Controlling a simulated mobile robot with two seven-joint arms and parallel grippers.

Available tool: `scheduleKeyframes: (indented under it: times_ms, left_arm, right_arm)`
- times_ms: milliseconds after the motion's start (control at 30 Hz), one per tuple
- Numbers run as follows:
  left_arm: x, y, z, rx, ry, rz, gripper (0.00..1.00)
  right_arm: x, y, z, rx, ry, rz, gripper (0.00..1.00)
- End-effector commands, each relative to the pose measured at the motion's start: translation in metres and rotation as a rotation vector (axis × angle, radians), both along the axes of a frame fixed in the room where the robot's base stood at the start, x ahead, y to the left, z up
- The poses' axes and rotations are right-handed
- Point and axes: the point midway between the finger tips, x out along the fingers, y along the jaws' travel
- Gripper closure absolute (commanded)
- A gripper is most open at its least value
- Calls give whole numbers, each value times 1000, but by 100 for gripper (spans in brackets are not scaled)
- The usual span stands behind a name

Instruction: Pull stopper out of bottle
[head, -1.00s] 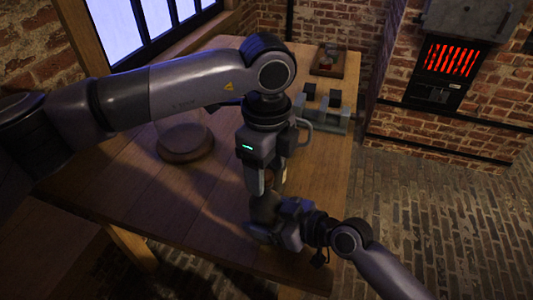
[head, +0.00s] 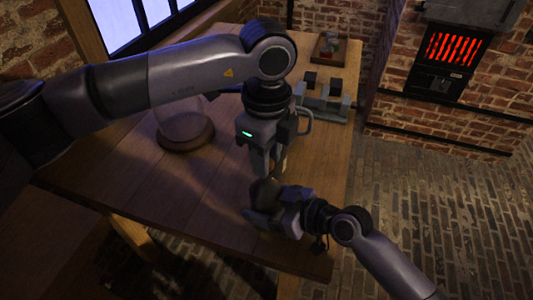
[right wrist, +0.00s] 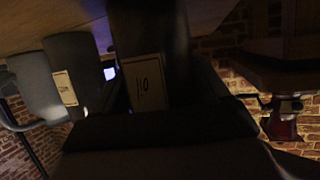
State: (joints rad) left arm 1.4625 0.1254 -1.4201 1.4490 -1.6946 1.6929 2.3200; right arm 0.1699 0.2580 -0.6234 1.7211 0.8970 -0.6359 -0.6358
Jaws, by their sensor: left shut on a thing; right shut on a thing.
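A dark bottle (head: 266,192) stands near the table's front edge, mostly covered by my right gripper (head: 264,212), which is shut on it from the right. In the right wrist view the bottle (right wrist: 145,35) fills the middle, with a pale label (right wrist: 148,82) bearing dark lettering. My left gripper (head: 272,172) points down just above the bottle, its fingers shut. The stopper is hidden between those fingers. I cannot tell how much gap lies between stopper and bottle neck.
A round wooden base with a glass dome (head: 186,135) stands left on the wooden table (head: 150,185). A grey block fixture (head: 325,103) and a small wooden tray (head: 329,49) stand at the back right. A glowing furnace (head: 446,65) is beyond.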

Motion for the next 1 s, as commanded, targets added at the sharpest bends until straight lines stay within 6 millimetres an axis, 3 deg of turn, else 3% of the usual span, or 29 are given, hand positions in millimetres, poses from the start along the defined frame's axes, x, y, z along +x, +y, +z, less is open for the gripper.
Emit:
scheduleKeyframes:
  times_ms: [433,1000]
  left_arm:
    - [0,0,2,-1,-1,0,100]
    - [0,0,21,-1,-1,0,100]
  right_arm:
    - [0,0,0,0,0,0,80]
    - [0,0,0,0,0,0,80]
